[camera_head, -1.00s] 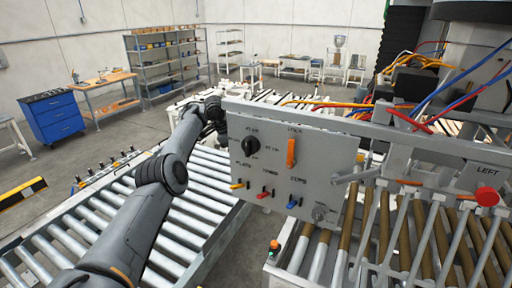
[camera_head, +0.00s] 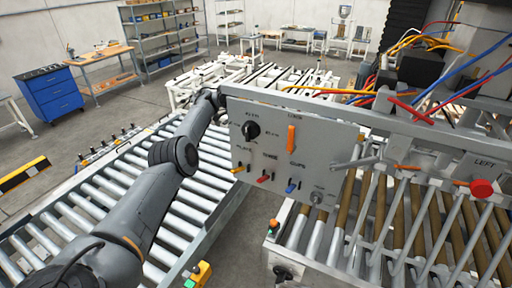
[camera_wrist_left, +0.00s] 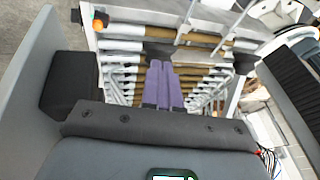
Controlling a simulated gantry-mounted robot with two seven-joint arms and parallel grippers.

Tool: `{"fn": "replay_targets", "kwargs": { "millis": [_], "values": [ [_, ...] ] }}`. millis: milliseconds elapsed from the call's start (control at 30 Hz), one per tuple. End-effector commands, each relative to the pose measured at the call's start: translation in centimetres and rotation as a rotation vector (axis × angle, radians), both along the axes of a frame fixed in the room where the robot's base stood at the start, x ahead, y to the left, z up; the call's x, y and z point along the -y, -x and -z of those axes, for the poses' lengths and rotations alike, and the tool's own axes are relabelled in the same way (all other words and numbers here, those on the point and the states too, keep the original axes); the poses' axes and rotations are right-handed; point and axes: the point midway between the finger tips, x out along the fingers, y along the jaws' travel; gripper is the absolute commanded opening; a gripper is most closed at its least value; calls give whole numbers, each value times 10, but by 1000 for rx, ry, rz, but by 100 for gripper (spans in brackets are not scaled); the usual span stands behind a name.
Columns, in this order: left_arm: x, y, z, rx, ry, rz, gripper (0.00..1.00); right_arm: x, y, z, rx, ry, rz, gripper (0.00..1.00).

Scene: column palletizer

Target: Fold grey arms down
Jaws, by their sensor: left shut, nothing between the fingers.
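Several grey arms (camera_head: 401,232) hang slanting from the beam marked LEFT, over brown and silver rollers, in the head view. A short grey bar (camera_head: 354,163) sticks out beside the control panel. My left arm reaches in from the left and its hand is hidden behind the grey control panel (camera_head: 262,165). In the left wrist view my left gripper (camera_wrist_left: 160,66) has its purple fingers together, with nothing visible between them. They point at rollers and pale rods beyond; contact cannot be told. My right gripper is not in view.
The panel carries a black knob (camera_head: 251,130), an orange lever (camera_head: 292,138) and small coloured switches. Cables (camera_head: 440,88) run above the beam, which has a red round button (camera_head: 482,188). A silver roller conveyor (camera_head: 100,203) lies left, with a floor gap between it and the machine.

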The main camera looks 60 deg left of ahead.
Motion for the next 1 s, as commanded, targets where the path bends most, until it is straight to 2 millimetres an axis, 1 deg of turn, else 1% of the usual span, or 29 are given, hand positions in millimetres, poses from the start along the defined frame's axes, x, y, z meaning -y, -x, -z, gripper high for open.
{"fn": "replay_targets", "kwargs": {
  "millis": [33,133,300,400,600,1000],
  "values": [
    [2,-3,9,-3,0,1,0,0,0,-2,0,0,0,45],
    [3,-9,25,-3,0,-1,0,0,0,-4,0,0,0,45],
    [6,-18,45,-2,0,-1,0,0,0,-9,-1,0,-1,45],
    [7,-21,53,-1,1,0,0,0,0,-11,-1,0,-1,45],
    [8,-25,60,1,1,-1,0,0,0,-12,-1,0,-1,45],
    [8,-25,62,2,1,0,0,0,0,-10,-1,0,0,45]
  ]
}}
